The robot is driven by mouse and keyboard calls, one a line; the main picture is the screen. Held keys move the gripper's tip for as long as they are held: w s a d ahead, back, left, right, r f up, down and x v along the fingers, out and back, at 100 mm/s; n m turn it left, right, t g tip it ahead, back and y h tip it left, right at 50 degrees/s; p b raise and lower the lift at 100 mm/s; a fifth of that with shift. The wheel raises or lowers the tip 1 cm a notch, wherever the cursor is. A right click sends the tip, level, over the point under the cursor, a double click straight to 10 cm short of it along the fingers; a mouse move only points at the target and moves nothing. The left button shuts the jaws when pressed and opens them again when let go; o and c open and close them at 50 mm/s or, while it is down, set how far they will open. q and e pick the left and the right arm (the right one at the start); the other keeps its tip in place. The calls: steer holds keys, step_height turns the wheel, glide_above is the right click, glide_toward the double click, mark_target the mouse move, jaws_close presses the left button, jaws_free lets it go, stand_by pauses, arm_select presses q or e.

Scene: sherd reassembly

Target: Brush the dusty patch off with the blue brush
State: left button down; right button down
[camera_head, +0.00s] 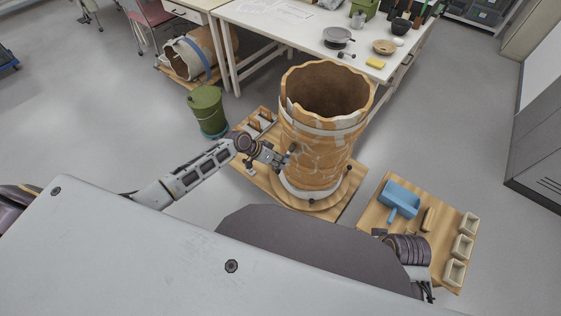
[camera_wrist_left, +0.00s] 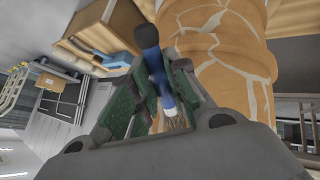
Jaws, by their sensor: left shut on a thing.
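A large orange clay vessel (camera_head: 318,150) with pale joint lines and a ragged rim stands upright on a round wooden base. My left gripper (camera_head: 282,159) is at the vessel's left side, low on the wall. In the left wrist view, this gripper (camera_wrist_left: 152,95) is shut on the blue brush (camera_wrist_left: 161,75), which has a black end and pale bristles. The vessel wall (camera_wrist_left: 225,45) is close beside the brush; I cannot tell whether the bristles touch it. I cannot make out a dusty patch. My right arm shows at the lower right, but its fingers are unclear.
A wooden board (camera_head: 375,215) at right holds a blue dustpan (camera_head: 402,197), a brown tool (camera_head: 427,219) and small pale trays (camera_head: 462,247). A green bucket (camera_head: 207,110) stands left of the vessel. A white table (camera_head: 290,35) with tools is behind. Grey floor lies open at left.

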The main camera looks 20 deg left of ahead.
arm_select(q)
steer(key=shift+w+r+p, duration=0.1)
steer(key=shift+r+p, duration=1.45)
steer(key=shift+r, duration=0.2)
steer(key=s+a+p, duration=0.2)
steer(key=s+p, duration=0.1)
steer(key=s, duration=0.2)
steer(key=shift+s, duration=0.35)
steer(key=shift+s+a+p, duration=0.3)
steer(key=shift+s+p, duration=0.15)
steer(key=shift+s, duration=0.25)
steer(key=shift+s+a+p, duration=0.25)
steer(key=shift+s+p, duration=0.15)
steer(key=shift+s, duration=0.3)
steer(key=shift+f, duration=0.2)
